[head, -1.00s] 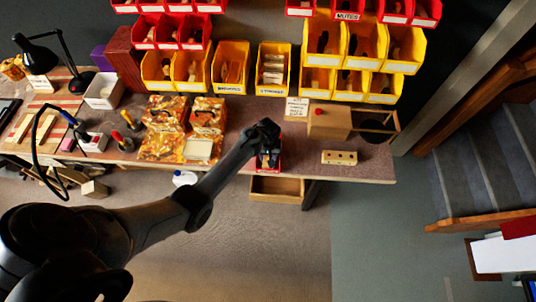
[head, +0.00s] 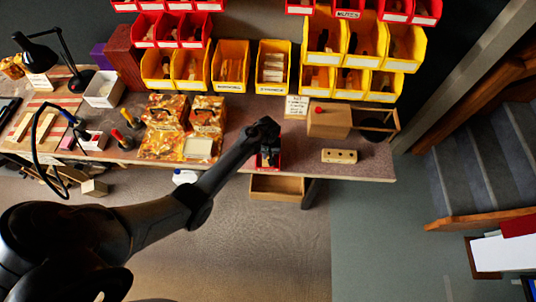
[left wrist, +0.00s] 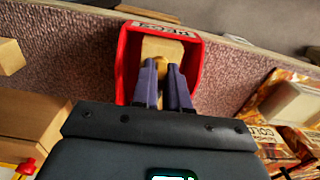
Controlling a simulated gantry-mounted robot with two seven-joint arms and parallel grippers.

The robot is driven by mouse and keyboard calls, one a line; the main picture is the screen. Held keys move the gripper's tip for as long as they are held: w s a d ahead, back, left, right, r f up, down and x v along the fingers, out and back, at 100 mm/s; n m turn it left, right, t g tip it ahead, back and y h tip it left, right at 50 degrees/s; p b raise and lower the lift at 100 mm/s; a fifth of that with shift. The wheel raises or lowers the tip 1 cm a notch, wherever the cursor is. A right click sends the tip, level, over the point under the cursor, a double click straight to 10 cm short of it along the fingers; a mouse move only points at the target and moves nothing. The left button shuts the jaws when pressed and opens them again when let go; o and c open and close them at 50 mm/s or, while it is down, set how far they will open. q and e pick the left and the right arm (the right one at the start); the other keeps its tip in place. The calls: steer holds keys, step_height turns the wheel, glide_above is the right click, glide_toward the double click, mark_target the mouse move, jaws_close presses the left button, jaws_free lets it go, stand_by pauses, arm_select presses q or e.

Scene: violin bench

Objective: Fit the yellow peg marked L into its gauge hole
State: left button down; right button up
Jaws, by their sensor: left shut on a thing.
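My left gripper (head: 268,158) reaches down into a small red bin (head: 279,165) at the front edge of the bench. In the left wrist view its two fingers (left wrist: 162,66) are closed on a small yellowish peg (left wrist: 161,71), mostly hidden between them. No letter can be read on it. A pale wooden block (left wrist: 165,47) shows in the red bin just beyond the fingertips. The gauge block (head: 339,156), light wood with several dark holes on top, lies on the bench to the right of the bin. My right gripper is not in view.
A wooden box (head: 329,121) with a red knob stands behind the gauge block. Orange patterned boxes (head: 165,113) stand left of the bin. An open drawer (head: 277,187) hangs below the bench edge. The bench between bin and gauge block is clear.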

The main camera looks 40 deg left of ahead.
arm_select(q)
steer(key=shift+r+p, duration=0.35)
steer(key=shift+p, duration=0.15)
stand_by(0.6)
steer(key=shift+r+p, duration=0.25)
steer(key=shift+p, duration=0.1)
stand_by(0.4)
steer(key=shift+r, duration=0.2)
steer(key=shift+r+p, duration=0.45)
steer(key=shift+p, duration=0.3)
steer(key=shift+r+p, duration=1.15)
steer(key=shift+p, duration=0.25)
steer(key=shift+r, duration=0.1)
step_height(320, 180, up, 2)
steer(key=p, duration=0.2)
steer(key=shift+r+p, duration=0.1)
steer(key=shift+p, duration=0.2)
step_height(320, 180, up, 5)
steer(key=p, duration=0.5)
steer(key=shift+f, duration=0.2)
